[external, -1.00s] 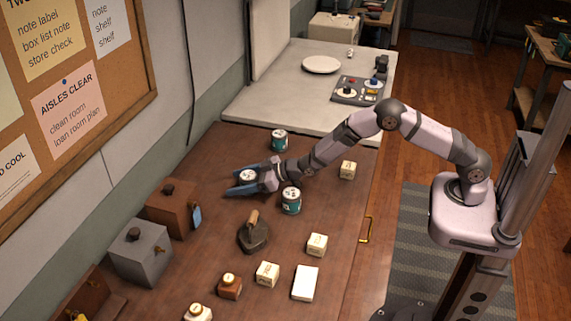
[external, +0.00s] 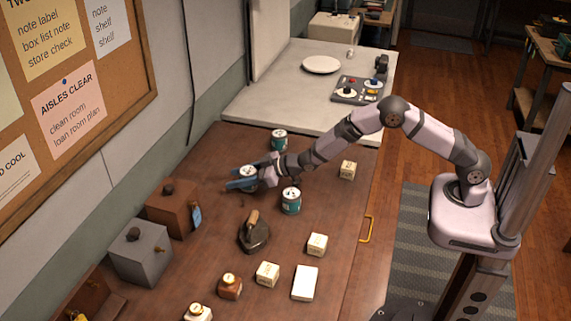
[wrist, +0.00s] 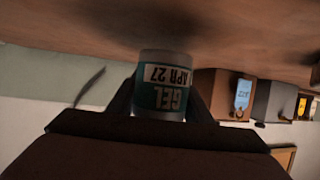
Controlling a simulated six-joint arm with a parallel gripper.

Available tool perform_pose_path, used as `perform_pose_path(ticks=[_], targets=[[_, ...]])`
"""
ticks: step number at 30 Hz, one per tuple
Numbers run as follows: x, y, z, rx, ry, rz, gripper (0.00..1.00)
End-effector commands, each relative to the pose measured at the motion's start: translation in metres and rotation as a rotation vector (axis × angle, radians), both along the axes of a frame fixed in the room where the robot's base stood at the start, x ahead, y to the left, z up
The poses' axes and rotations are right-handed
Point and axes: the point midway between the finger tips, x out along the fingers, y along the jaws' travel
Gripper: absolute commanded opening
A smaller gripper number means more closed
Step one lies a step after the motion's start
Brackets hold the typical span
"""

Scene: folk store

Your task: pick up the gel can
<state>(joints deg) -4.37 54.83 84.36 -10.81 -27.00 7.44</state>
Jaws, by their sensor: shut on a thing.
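The gel can (wrist: 163,84) is teal with a white label that reads "GEL" and "APR 27", upside down in the wrist view. My gripper (wrist: 160,92) is shut on it, with a finger on each side. In the external view the can's pale top (external: 248,171) shows between the blue fingers of my gripper (external: 243,180). The can looks upright, and I can see a little space around it over the brown table. Most of its side is hidden by the fingers there.
Two similar teal cans stand close by, one behind my gripper (external: 279,139) and one in front (external: 291,201). An iron-like tool (external: 254,235), small boxes (external: 317,244) and a grey box (external: 140,255) stand nearer the front. The table left of my gripper is clear.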

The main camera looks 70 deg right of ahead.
Motion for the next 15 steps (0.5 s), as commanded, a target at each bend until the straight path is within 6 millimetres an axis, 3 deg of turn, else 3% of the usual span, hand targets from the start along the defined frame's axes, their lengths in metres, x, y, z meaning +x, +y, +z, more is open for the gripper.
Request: perform_pose_path(ticks=[9, 15], targets=[[0.001, 0.0, 0.054, 0.0, -0.006, 0.0, 0.2], [0.0, 0.0, 0.076, 0.0, -0.003, 0.0, 0.2]])
